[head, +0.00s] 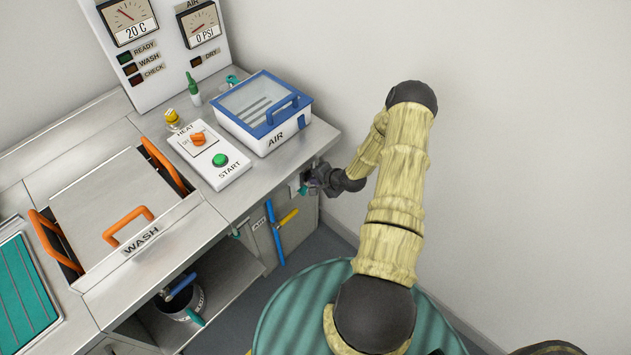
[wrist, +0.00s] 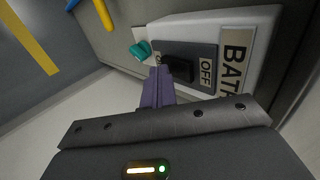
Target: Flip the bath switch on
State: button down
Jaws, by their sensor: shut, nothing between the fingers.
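The bath switch is a white box (wrist: 262,30) with a BATH label (wrist: 235,58) in the wrist view. On it are a dark grey plate, an OFF label (wrist: 206,72) and a black lever (wrist: 178,68). My gripper (wrist: 158,76) is shut and empty. Its purple fingertips are right beside the lever, and I cannot tell whether they touch it. A teal piece (wrist: 140,50) shows just beyond the fingertips. In the head view, my gripper (head: 316,182) is at the front of the bench's right end, largely hiding the switch.
Blue (head: 275,235) and yellow (head: 288,217) handles are on the cabinet front below, left of my gripper. A bare wall is at the right.

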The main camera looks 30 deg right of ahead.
jog(key=shift+r+p, duration=0.75)
jog(key=shift+r, duration=0.05)
jog(key=s+d+r, duration=0.2)
jog(key=s, duration=0.3)
jog(key=s+d+r, duration=0.2)
jog(key=s+r, duration=0.1)
jog(key=s, duration=0.3)
jog(key=shift+s+d, duration=0.2)
jog(key=shift+a, duration=0.15)
dwell(0.3)
